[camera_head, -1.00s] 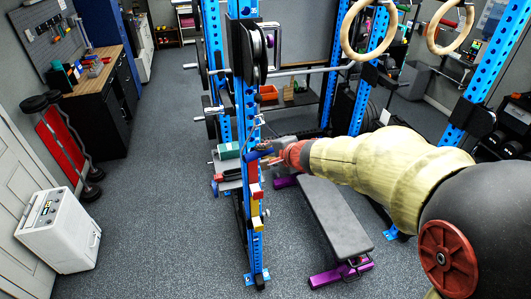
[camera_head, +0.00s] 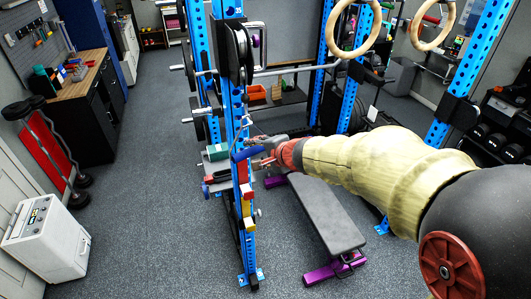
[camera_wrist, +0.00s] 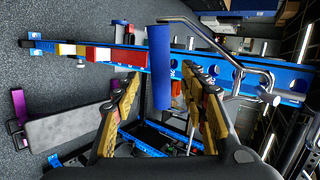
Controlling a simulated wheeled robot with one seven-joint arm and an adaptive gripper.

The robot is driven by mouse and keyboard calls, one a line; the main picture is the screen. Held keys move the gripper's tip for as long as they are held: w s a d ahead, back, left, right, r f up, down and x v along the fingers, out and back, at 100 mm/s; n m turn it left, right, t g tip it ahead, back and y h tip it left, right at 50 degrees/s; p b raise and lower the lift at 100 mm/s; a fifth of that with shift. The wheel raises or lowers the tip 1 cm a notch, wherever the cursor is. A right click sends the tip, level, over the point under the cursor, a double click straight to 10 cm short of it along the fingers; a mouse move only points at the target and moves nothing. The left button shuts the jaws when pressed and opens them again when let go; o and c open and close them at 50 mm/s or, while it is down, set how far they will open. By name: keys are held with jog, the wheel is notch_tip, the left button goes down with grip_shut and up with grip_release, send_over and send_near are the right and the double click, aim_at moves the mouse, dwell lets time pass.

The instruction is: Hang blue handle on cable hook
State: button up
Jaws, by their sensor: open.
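The blue handle (camera_wrist: 160,68) stands upright in the wrist view, a plain blue cylinder. A bent silver bar (camera_wrist: 225,48) runs from its top end to the right. My gripper (camera_wrist: 161,82) is open, with one yellow-and-black finger on each side of the handle; gaps show between the fingers and the handle. In the head view the blue handle (camera_head: 247,154) is by the front blue rack upright, just left of my gripper (camera_head: 262,152). I cannot clearly make out the cable hook; thin metal parts show on the upright above the handle.
The blue upright (camera_head: 242,215) carries red, yellow and white blocks close to my gripper. A black bench (camera_head: 315,210) with purple feet lies below and right. Weight plates and a barbell are above. Gym rings (camera_head: 354,30) hang at upper right.

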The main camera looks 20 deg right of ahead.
jog(key=v, duration=1.1)
jog(key=s+a+f+n+g+h+b, duration=0.1)
jog(key=s+f+n+g+b, duration=0.1)
jog(key=s+f+n+b, duration=0.5)
jog(key=s+a+f+n+g+h+b, duration=0.1)
jog(key=s+f+n+b, duration=0.7)
jog(key=s+f+b, duration=0.8)
jog(key=shift+s+a+f+g+h+b, duration=0.2)
jog(key=shift+a+f+g+h+b, duration=0.55)
jog(key=shift+f, duration=1.6)
jog(key=shift+d+g+y, duration=0.2)
jog(key=shift+g+y, duration=0.15)
